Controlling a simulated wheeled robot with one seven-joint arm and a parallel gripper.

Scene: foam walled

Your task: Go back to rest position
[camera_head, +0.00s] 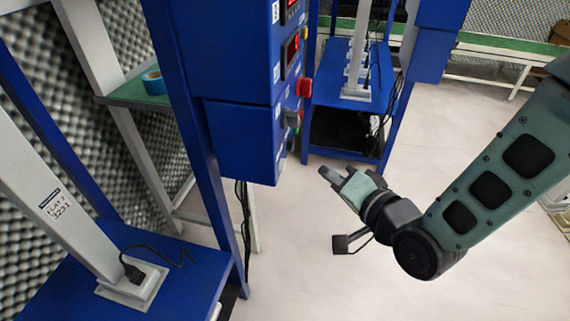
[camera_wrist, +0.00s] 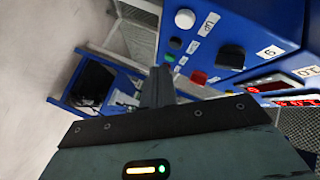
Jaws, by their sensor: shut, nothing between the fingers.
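My gripper (camera_head: 341,179) is in the middle of the head view, at the end of my green and black arm, which comes in from the right. Its fingers point up and to the left, toward the blue control cabinet (camera_head: 240,140), with a gap between them and the cabinet. In the wrist view, my gripper (camera_wrist: 158,80) is shut and empty. Ahead of it is the cabinet panel (camera_wrist: 255,30), with a white button (camera_wrist: 185,19), a red button (camera_wrist: 198,77), a black knob (camera_wrist: 231,56) and a small green button (camera_wrist: 169,58).
A blue table (camera_head: 205,262) with a white post stands at the lower left. Another blue stand (camera_head: 372,100) is behind my gripper. A blue tape roll (camera_head: 154,82) lies on a green shelf. Grey foam walls line the left. The pale floor (camera_head: 330,285) is open below my arm.

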